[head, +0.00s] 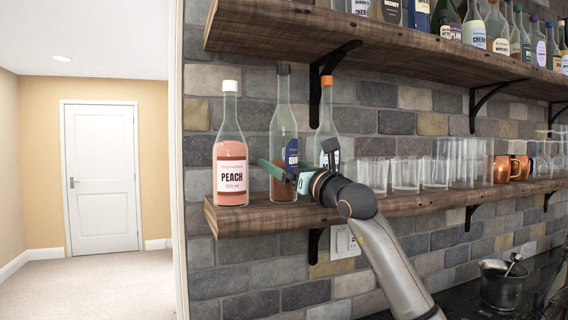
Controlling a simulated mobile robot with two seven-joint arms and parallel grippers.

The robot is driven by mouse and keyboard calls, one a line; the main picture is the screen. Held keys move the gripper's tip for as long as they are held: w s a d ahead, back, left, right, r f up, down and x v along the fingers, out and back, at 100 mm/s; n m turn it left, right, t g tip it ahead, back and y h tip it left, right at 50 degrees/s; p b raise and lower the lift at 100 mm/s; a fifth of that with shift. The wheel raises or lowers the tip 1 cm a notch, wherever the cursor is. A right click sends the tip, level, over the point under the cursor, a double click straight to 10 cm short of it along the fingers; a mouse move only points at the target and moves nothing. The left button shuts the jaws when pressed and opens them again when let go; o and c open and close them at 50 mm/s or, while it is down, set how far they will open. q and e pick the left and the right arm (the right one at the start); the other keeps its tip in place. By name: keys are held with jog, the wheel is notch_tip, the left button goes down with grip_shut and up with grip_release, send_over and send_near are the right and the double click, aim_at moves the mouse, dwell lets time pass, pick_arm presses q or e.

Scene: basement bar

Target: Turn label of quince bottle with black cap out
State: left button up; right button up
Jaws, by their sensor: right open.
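The quince bottle (284,132) is clear glass with a black cap and amber liquid low in it. It stands upright on the lower wooden shelf, between two other bottles. Its dark blue label (292,158) faces to the right, so only the first letters show at the bottle's right edge. My right gripper (272,172) reaches in from the right at the bottle's lower half and is open. A green finger crosses in front of the glass; the other finger is not clearly seen. I cannot tell whether it touches the glass. My left gripper is out of view.
The peach bottle (230,153) with a white cap stands close on the left. An orange-capped bottle (326,126) stands close on the right, partly hidden by my gripper. Clear glasses (405,174) and copper mugs (510,168) line the lower shelf (250,219) further right.

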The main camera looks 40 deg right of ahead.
jog(key=shift+n+y, duration=0.5)
jog(key=shift+y, duration=0.4)
jog(key=shift+a, duration=0.1)
jog(key=shift+c, duration=0.3)
jog(key=c, duration=1.1)
jog(key=shift+a+f+m+h+b, duration=0.1)
jog(key=shift+m+h+b, duration=0.45)
jog(key=shift+h, duration=0.75)
jog(key=shift+c, duration=0.2)
jog(key=shift+m+g+h, duration=0.3)
jog(key=shift+m+h, duration=0.65)
jog(key=shift+h, duration=0.45)
